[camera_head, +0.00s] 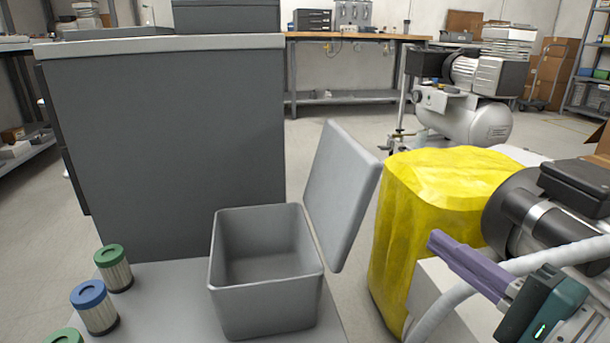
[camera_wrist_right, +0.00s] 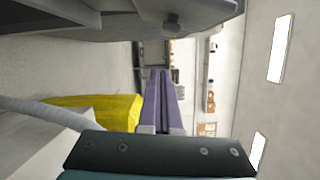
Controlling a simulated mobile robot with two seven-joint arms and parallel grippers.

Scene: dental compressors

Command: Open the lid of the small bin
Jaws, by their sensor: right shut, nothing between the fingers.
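The small grey bin (camera_head: 265,292) stands on a grey surface in the middle of the head view. Its lid (camera_head: 340,194) stands up, tilted outward along the bin's right side, and the bin's inside is visible and looks empty. My right gripper (camera_head: 434,241) is to the right of the bin and lid, apart from both, in front of the yellow bag. Its purple fingers are together with nothing between them. They also show in the right wrist view (camera_wrist_right: 162,100). My left gripper is not in view.
A yellow bag (camera_head: 440,185) stands right of the lid. Filter cartridges with green and blue caps (camera_head: 97,308) stand left of the bin. A tall dark grey cabinet (camera_head: 165,140) rises behind it. A compressor (camera_head: 465,115) stands farther back. A pale hose (camera_head: 465,287) passes by my right gripper.

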